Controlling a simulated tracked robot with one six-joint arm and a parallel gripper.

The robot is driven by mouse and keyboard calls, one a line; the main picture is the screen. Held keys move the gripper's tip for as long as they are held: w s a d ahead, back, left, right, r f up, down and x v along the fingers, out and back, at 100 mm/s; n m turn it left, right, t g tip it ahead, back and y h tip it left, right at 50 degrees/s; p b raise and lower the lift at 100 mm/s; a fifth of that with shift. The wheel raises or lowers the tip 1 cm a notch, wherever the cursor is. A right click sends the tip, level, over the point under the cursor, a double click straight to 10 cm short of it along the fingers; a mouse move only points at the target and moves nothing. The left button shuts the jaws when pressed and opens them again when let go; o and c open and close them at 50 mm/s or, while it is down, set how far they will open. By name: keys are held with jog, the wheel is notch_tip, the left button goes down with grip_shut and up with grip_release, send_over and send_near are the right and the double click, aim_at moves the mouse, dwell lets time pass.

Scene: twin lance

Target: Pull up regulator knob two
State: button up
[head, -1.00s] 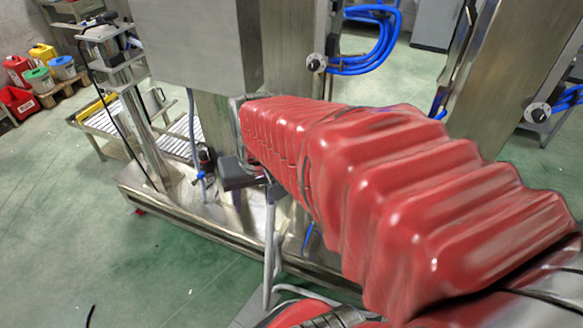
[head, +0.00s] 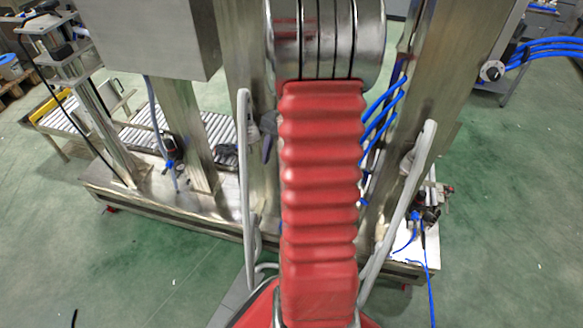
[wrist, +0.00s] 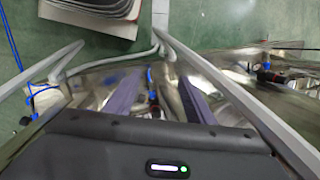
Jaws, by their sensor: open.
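My gripper (wrist: 157,98) is open in the wrist view, its two purple fingers apart and pointing away from the camera. A small dark regulator (wrist: 153,98) with an orange-red band shows between the fingers, blurred. I cannot tell its distance, and nothing looks gripped. Another regulator (wrist: 265,70) stands to the right, outside the fingers. In the head view, one regulator (head: 170,150) stands at the left on the steel base, and another (head: 430,208) at the right end with blue tubing. My red arm hides the middle, including most of my gripper. No number labels are readable.
Steel columns (head: 185,125) rise from the long steel base (head: 150,212). A grey box (head: 155,40) hangs at upper left. Blue hoses (head: 385,110) run beside the right column. A roller conveyor (head: 85,122) is behind. The green floor (head: 80,270) in front is mostly clear.

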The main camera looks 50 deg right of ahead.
jog(key=d+f+m+t, duration=0.1)
jog(key=d+f+m, duration=0.5)
jog(key=d+m, duration=0.2)
jog(key=w+d+f+m+t, duration=0.1)
jog(key=d+f+m, duration=0.5)
jog(key=d, duration=0.5)
jog(key=m, duration=0.2)
jog(key=shift+w+d+f+m+t+h, duration=0.3)
jog(key=shift+f+t, duration=0.05)
jog(key=shift+t, duration=0.05)
jog(key=x, duration=1.3)
jog(key=shift+w+f, duration=0.15)
jog(key=shift+f, duration=0.2)
jog(key=shift+c, duration=0.7)
grip_shut()
